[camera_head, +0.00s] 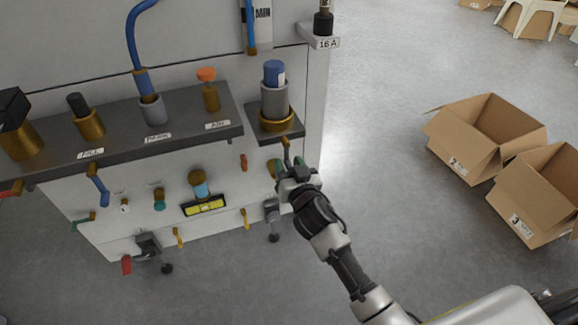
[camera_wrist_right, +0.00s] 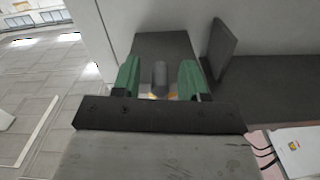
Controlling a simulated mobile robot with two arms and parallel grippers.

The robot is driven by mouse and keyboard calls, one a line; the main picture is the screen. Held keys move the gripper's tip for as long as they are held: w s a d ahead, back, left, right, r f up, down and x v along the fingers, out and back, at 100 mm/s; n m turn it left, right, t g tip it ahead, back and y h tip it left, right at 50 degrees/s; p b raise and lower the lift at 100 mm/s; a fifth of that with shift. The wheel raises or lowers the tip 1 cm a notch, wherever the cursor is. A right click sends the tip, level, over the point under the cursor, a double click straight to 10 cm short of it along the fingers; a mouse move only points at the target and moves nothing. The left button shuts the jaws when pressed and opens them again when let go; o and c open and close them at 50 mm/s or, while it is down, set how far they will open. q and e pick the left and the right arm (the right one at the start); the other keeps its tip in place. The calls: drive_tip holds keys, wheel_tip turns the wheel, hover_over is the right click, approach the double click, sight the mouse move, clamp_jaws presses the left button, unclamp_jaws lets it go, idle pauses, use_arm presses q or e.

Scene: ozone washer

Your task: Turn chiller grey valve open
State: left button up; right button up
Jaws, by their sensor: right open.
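My right gripper (camera_head: 286,168) is at the right end of the machine's front, just below the small shelf. It is open, and its green fingers also show in the right wrist view (camera_wrist_right: 160,82). A grey, rounded handle (camera_wrist_right: 160,76) with a yellowish base lies between the fingers, with gaps on both sides. I take it for the grey valve. In the head view a slim brass-brown handle (camera_head: 286,145) shows just above the gripper; I cannot tell whether it is the same part. My left gripper is not in view.
The small dark shelf (camera_head: 292,127) carries a grey and brass fitting with a blue top (camera_head: 274,88). A long dark shelf (camera_head: 190,133) holds several fittings to the left. Open cardboard boxes (camera_head: 462,158) stand on the floor at right. The floor between is clear.

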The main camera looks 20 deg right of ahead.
clamp_jaws()
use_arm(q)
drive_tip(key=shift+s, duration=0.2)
use_arm(e)
drive_tip(key=shift+d, duration=0.1)
